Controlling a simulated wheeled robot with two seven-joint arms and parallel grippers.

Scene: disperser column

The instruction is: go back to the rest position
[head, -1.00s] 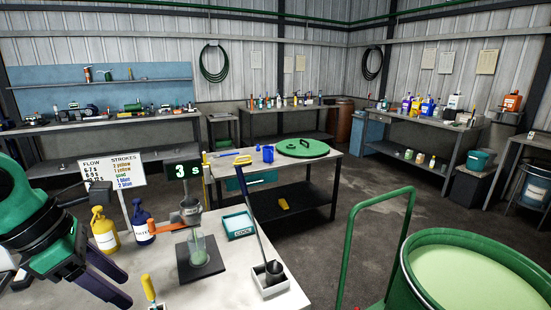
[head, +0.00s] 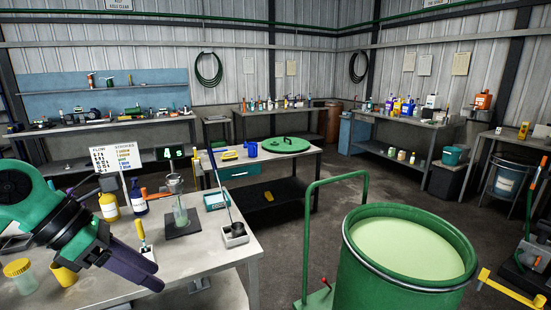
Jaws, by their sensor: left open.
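My left gripper (head: 141,267) comes in from the left, above the front of the grey bench (head: 203,261). Its dark purple fingers point down and right, and it is open and empty. My right gripper is not in view. On the bench behind the left gripper stand a yellow bottle (head: 109,206), a dark blue bottle (head: 138,197), a flow and strokes sign (head: 116,158) and a display reading 4 s (head: 171,154). A glass vessel with pale green liquid (head: 180,216) stands on a dark pad.
A large green drum (head: 389,275) of pale green liquid fills the right front, beside a green trolley handle (head: 306,235). A jar with a yellow lid (head: 20,277) and a yellow cup (head: 64,275) stand near my left arm. Open floor lies beyond the drum.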

